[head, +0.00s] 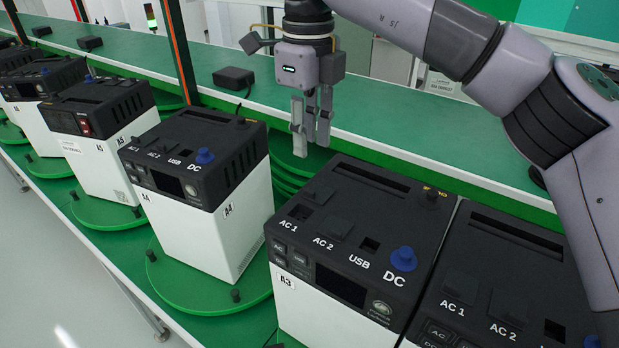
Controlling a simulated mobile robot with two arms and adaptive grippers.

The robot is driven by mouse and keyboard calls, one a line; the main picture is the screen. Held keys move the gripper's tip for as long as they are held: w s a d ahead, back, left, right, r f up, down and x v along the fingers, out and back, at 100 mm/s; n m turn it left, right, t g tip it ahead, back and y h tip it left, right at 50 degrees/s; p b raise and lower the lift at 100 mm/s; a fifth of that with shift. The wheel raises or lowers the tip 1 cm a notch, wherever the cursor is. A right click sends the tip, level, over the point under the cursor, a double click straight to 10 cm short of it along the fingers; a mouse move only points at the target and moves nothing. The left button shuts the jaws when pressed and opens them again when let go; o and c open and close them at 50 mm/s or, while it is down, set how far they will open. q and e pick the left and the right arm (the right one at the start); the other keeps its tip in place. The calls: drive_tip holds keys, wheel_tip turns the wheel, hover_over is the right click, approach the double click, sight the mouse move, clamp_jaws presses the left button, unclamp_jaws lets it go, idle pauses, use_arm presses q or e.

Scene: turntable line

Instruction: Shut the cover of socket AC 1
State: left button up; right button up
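The nearest full unit, labelled A3 (286,283), has a black top with sockets AC 1, AC 2, USB and DC. Its AC 1 socket (300,212) shows a dark opening, with its small black cover (319,193) standing raised behind it. The AC 2 cover (340,229) lies flat. The DC socket has a blue cap (403,259). My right gripper (311,143) hangs pointing down, above and behind AC 1, apart from the unit. Its fingers look slightly parted, with nothing between them. My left gripper is not in view.
Unit A4 (215,235) stands to the left on a green turntable (170,288), with more units beyond. Another unit (480,255) stands close on the right. A green shelf (420,125) with a black adapter (233,78) runs behind. An orange-edged post (181,50) rises at left.

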drive_tip(key=p, duration=0.2)
hover_over(308, 190)
wheel_tip(308, 190, down, 6)
drive_tip(key=shift+d+r, duration=0.15)
drive_tip(key=shift+r, duration=0.1)
wheel_tip(308, 190, down, 3)
drive_tip(key=shift+f, duration=0.6)
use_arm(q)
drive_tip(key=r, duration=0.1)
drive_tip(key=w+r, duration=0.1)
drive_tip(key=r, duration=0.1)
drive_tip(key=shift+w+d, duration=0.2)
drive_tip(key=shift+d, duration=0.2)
use_arm(e)
drive_tip(key=shift+c, duration=0.2)
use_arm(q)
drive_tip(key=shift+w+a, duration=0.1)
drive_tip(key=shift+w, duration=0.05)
use_arm(e)
clamp_jaws()
